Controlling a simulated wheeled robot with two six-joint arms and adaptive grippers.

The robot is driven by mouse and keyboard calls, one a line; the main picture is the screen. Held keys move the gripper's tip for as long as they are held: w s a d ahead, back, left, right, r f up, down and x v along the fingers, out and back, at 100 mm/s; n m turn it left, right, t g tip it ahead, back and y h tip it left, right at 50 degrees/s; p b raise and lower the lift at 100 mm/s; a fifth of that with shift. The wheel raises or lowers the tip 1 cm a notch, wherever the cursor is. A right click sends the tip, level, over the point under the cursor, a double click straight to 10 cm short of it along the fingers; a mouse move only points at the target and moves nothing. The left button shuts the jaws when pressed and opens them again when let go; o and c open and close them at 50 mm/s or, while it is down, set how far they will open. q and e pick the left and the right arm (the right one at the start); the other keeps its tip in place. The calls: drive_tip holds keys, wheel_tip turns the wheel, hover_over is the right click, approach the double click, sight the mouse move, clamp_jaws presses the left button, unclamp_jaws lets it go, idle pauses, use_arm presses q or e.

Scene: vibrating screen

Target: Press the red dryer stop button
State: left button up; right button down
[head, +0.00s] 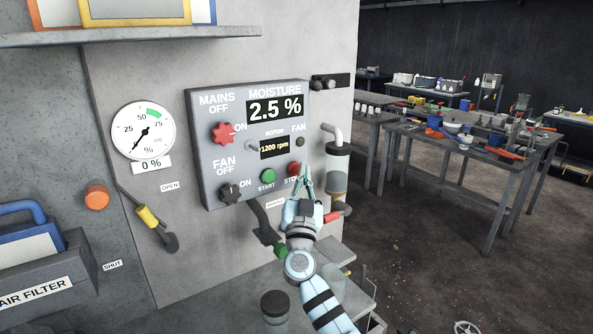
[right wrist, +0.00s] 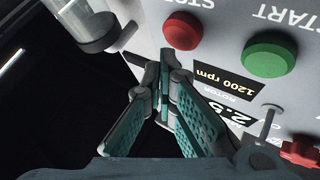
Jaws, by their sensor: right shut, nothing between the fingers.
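The red stop button (head: 294,169) sits on the lower right of the grey control panel (head: 203,150), above the word STOP. It also shows at the top of the right wrist view (right wrist: 183,31), which sees the panel upside down. The green start button (head: 268,175) is just left of it, and it also shows in the right wrist view (right wrist: 269,54). My right gripper (head: 305,172) is shut and empty. Its tips are close to the red button, slightly to its right in the head view; I cannot tell whether they touch. In the right wrist view the fingertips (right wrist: 166,55) appear beside the button, apart from it.
A red knob (head: 222,132) and a black knob (head: 229,194) are on the panel's left. The display reads 2.5 %. A clear cylinder (head: 337,170) stands right of my gripper. A lever with a yellow grip (head: 148,217) is at left. Workbenches (head: 480,160) stand behind right.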

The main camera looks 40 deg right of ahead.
drive_tip(key=shift+w, duration=0.15)
drive_tip(key=shift+w, duration=0.3)
drive_tip(key=shift+w, duration=0.45)
idle(0.6)
drive_tip(key=shift+s+p, duration=0.9)
drive_tip(key=shift+p, duration=0.1)
